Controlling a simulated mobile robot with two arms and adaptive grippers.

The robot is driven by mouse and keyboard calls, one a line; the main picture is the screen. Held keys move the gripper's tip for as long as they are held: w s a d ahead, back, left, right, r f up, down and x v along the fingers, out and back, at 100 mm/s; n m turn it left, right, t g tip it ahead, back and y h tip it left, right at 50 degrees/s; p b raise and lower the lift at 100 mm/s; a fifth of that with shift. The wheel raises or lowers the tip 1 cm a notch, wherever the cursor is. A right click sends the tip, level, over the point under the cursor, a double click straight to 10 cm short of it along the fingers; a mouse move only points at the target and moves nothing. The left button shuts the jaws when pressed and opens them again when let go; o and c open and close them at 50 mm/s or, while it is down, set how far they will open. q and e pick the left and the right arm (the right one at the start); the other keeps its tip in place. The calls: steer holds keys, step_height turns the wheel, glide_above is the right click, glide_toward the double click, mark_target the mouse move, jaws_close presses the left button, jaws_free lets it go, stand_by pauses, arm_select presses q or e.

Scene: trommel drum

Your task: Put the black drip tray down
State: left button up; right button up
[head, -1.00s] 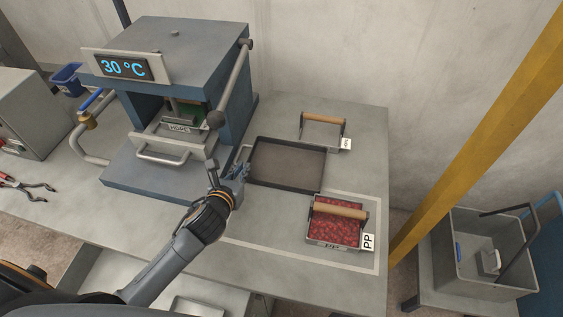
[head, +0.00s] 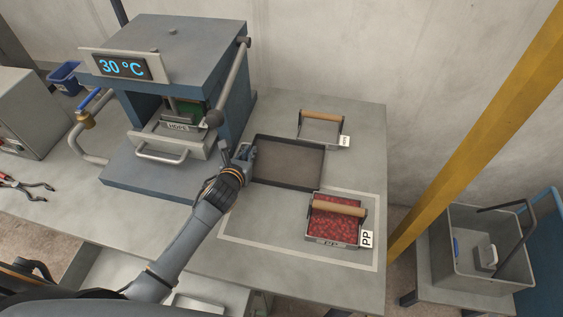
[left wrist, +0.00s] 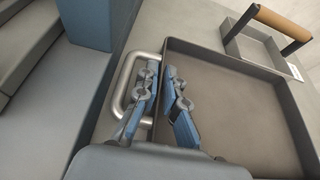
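The black drip tray (head: 287,182) is a shallow, empty rectangular pan lying flat on the bench, right of the press. In the left wrist view its dark floor (left wrist: 240,115) fills the right side, and its grey loop handle (left wrist: 117,90) sticks out from the left wall. My left gripper (head: 238,152) is at the tray's left end in the head view. In the left wrist view its two blue fingers (left wrist: 161,85) are parted over the handle and the tray's left wall, with a gap between them. Whether they touch the tray is unclear. My right gripper is not in view.
The blue-grey press (head: 180,50) reading 30 °C stands close left of the tray. A PP tray of red granules (head: 335,228) sits in front within a pale outline, and a wooden-handled tray (head: 320,130) sits behind. A grey bin (head: 480,270) is beyond the yellow post (head: 480,130).

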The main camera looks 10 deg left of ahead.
arm_select(q)
jaws_close()
steer(key=shift+r, duration=0.15)
steer(key=shift+r, duration=0.2)
steer(key=r, duration=0.3)
steer(key=shift+s+d, duration=0.15)
steer(key=shift+d, duration=0.05)
steer(key=s+d+r, duration=0.8)
steer(key=s+r, duration=0.1)
steer(key=s, duration=0.1)
steer(key=shift+s+d+r+b, duration=0.2)
steer(key=shift+s+r+b, duration=0.05)
steer(key=shift+s+b, duration=0.1)
steer(key=s+a+r+n+g+y, duration=0.1)
steer(key=s+a+r+n+y, duration=0.4)
steer(key=s+r+y, duration=0.1)
steer(key=shift+s+a+r+n+g+y, duration=0.15)
steer(key=shift+s+r+n+g+y, duration=0.2)
steer(key=shift+s+n+g, duration=0.1)
